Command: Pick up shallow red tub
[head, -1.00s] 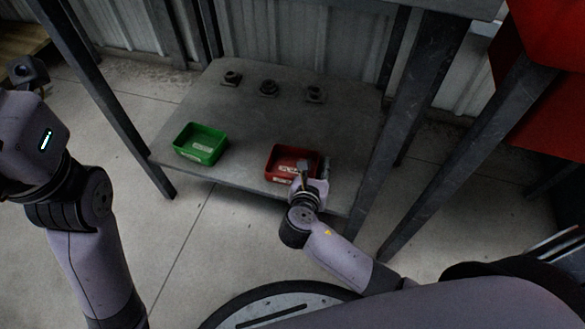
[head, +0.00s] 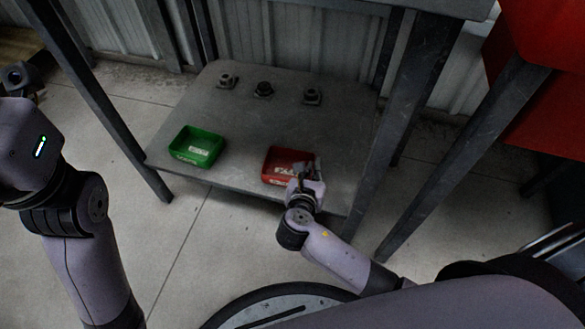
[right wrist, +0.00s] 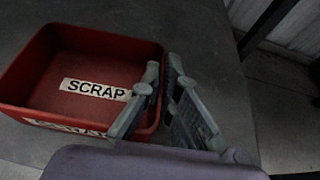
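The shallow red tub (head: 272,164) sits near the front edge of the low grey shelf, with a white label. In the right wrist view the tub (right wrist: 25,85) has a label reading SCRAP. My right gripper (head: 310,168) is at the tub's right side. In the right wrist view its fingers (right wrist: 162,72) stand close together astride the tub's right wall, one inside and one outside. Whether both press on the wall is unclear. My left arm is at the left edge; a dark part of its gripper (head: 20,76) shows, but not its fingers clearly.
A green tub (head: 196,147) sits left of the red one on the shelf (head: 240,125). Table legs (head: 400,120) rise at the shelf's sides. The shelf's middle is clear.

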